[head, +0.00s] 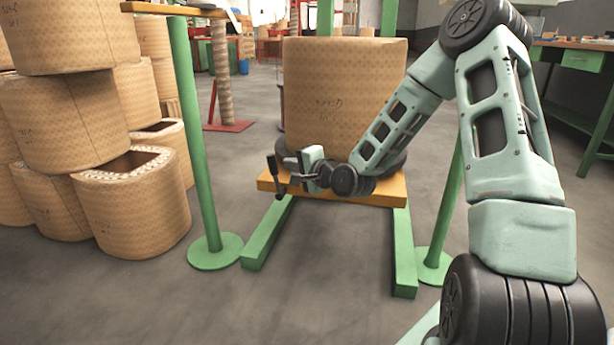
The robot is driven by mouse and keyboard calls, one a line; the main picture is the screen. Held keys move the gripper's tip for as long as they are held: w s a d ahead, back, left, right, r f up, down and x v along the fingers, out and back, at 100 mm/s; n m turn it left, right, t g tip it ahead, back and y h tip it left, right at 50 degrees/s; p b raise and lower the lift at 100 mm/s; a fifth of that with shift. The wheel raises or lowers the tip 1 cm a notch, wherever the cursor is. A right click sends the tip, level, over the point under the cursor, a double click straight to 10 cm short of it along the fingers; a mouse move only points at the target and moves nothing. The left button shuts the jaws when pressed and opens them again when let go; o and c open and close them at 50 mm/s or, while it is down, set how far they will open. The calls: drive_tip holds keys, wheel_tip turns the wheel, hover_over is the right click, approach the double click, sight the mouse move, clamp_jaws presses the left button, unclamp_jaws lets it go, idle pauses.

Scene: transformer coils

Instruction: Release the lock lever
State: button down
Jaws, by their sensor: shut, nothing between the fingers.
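The lock lever (275,172) is a small dark handle at the left front of the orange platform (382,193). The platform is part of a green-legged stand that carries a large brown coil (335,85). My gripper (284,179) is at the end of the pale green arm, in front of the coil's lower left edge. Its fingers are shut with nothing between them, close beside the lever. I cannot tell at this size whether they touch it. My arm hides the right part of the coil and platform.
Stacked brown coils (130,205) stand at the left. A green post (195,130) with a round base stands between them and the stand, and another post (447,215) is on the right. Green workbenches (580,60) are at the far right. The floor in front is clear.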

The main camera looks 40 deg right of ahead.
drive_tip(key=shift+w+a+f+b, duration=0.1)
drive_tip(key=shift+w+a+b, duration=0.2)
drive_tip(key=shift+w+a, duration=0.25)
